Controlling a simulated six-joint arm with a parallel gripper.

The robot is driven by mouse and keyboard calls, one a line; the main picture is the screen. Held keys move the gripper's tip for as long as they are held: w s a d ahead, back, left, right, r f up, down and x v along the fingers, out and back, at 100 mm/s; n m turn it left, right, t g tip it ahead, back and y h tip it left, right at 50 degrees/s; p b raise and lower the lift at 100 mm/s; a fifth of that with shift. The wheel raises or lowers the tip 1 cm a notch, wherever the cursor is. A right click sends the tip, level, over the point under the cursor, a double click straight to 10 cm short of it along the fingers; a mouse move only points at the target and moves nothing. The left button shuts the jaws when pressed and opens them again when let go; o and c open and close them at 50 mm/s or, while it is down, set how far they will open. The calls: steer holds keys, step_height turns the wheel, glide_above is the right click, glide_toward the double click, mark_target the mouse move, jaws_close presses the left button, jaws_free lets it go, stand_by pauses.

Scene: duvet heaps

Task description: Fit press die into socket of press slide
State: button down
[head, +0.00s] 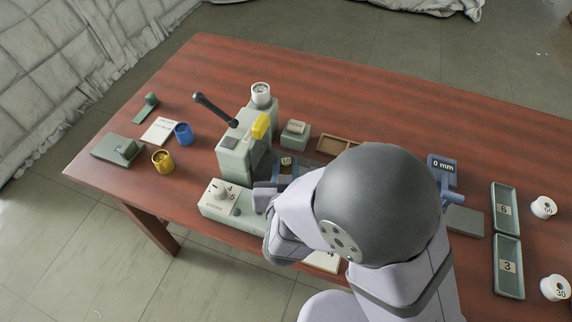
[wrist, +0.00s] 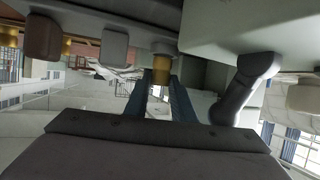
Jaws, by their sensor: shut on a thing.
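My gripper (wrist: 161,85) is shut on a small brass-coloured press die (wrist: 161,68), held between the tips of its two blue fingers. In the head view a small tan piece with dark marks, apparently the die (head: 286,160), shows at the blue fingers (head: 284,172), just right of the press. The press (head: 236,155) is a grey-green body with a black lever, a white round top and a yellow part (head: 260,126). I cannot make out the slide's socket in either view, nor whether the die touches it. My arm hides the area in front.
Blue (head: 183,133) and yellow (head: 163,161) cups stand left. A small block (head: 295,131) and wooden tray (head: 338,144) lie behind the gripper. Numbered trays (head: 507,209) and white spools (head: 543,207) are right. The table's back is clear.

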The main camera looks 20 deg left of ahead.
mark_target(286, 168)
steer(key=shift+f+b, duration=0.7)
steer(key=shift+f, duration=0.15)
steer(key=c, duration=1.4)
jaws_free()
steer(key=shift+c, duration=0.2)
steer(key=shift+s, duration=0.2)
steer(key=p+v, duration=0.1)
steer(key=v, duration=0.1)
steer(key=shift+s+r, duration=0.3)
steer(key=p+v, duration=0.2)
steer(key=p, duration=0.1)
steer(key=shift+d+r+p, duration=0.2)
steer(key=shift+p, duration=0.1)
steer(key=p, duration=0.2)
steer(key=s+p, duration=0.1)
steer(key=shift+s+d+r+p, duration=0.15)
steer(key=shift+d+r+p, duration=0.1)
steer(key=shift+p, duration=0.1)
steer(key=shift+s+d+p, duration=0.15)
steer(key=shift+s+p, duration=0.1)
steer(key=shift+p, duration=0.35)
steer(key=shift+f, duration=0.1)
